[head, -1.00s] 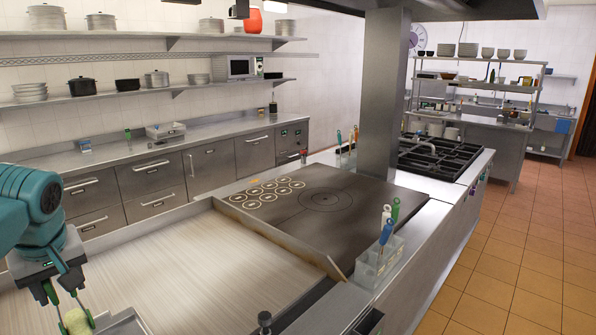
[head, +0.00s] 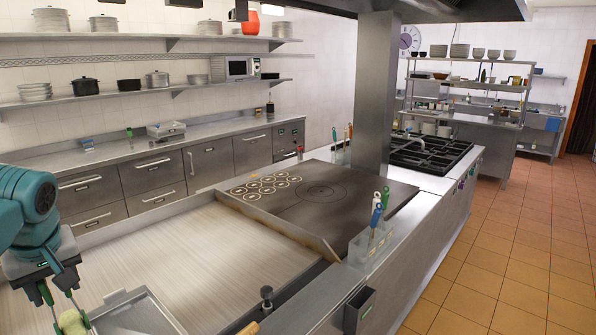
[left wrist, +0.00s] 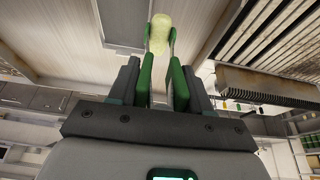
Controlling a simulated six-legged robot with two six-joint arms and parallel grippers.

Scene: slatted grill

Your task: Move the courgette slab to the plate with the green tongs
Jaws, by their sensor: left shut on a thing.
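My left gripper (head: 57,289) is at the lower left of the head view, above the pale steel worktop. It is shut on the green tongs (head: 49,299). The tongs' two green arms (left wrist: 146,72) stand between my grey fingers in the left wrist view. The pale yellow-green courgette slab (head: 72,322) is pinched between the tong tips. It shows clearly at the tips in the left wrist view (left wrist: 160,33). I cannot make out a plate for certain; a shallow grey metal tray (head: 137,316) lies just right of the slab. My right gripper is out of view.
A dark ribbed grill (left wrist: 265,86) is at the right of the left wrist view. A hot plate (head: 330,205) with a raised edge stands beyond the worktop (head: 215,240). A clear holder with utensils (head: 372,243) and a small knob (head: 266,296) stand at the front edge.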

